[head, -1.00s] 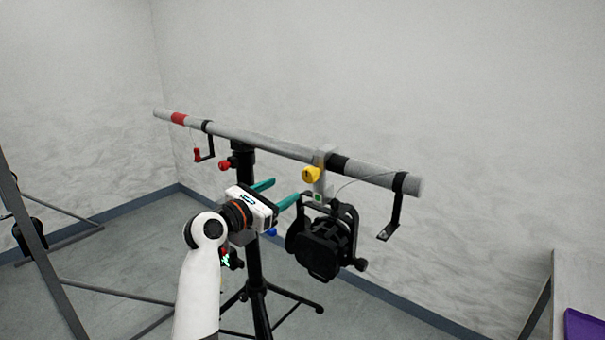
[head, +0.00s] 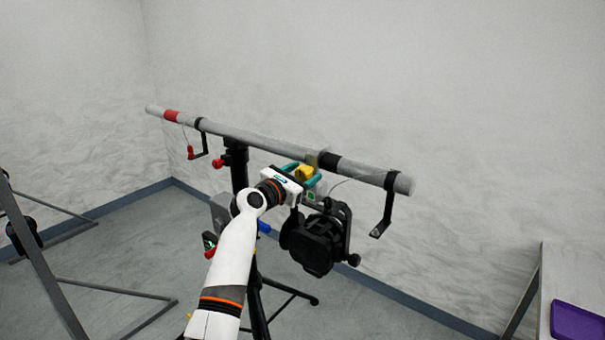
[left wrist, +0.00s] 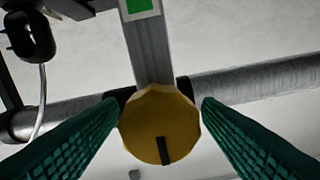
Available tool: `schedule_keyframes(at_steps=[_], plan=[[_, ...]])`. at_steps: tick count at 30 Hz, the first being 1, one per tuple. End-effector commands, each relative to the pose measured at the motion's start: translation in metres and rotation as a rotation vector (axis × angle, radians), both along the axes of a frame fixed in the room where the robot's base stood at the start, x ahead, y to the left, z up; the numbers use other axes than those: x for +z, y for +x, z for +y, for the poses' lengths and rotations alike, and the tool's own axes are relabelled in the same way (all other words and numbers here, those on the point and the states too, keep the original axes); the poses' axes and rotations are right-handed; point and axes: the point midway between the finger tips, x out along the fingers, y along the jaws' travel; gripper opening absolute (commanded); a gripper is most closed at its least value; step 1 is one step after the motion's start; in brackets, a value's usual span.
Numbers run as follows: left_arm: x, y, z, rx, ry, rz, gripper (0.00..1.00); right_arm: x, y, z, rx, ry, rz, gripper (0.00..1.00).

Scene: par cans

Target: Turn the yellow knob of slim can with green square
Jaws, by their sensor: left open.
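The slim can (head: 321,238) is black and hangs from the grey bar by a clamp. A green square (head: 311,195) marks the clamp's strap, and it also shows in the left wrist view (left wrist: 139,6). The yellow knob (head: 304,172) sits on the clamp at the bar. In the left wrist view the knob (left wrist: 160,124) is round with a black mark on its face. My left gripper (head: 303,177) is open with its teal fingers on either side of the knob; narrow gaps show. My right gripper is not in view.
The grey bar (head: 262,144) runs across on a black stand (head: 240,175). A red knob (head: 219,163) and black brackets (head: 387,213) are on or near it. A table with a purple tray (head: 578,322) stands at right. Another stand is at left.

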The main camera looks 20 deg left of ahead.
Motion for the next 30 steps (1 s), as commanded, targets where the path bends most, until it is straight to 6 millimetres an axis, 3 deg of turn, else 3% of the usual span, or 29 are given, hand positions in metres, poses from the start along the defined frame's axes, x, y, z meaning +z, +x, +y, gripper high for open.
schedule_keyframes(at_steps=[5,13,23,30], plan=[[0.0001,-0.0001,-0.0002,0.0,0.0,0.0,0.59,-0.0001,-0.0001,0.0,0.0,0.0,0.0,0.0],[0.0001,-0.0003,-0.0001,0.0,0.001,0.0,0.15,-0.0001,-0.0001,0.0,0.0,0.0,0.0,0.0],[-0.0003,-0.0004,-0.0001,0.0,0.044,-0.016,0.15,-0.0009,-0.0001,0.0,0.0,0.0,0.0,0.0],[-0.0009,-0.0006,-0.0006,0.001,0.182,-0.066,0.15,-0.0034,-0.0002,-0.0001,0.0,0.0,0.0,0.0]])
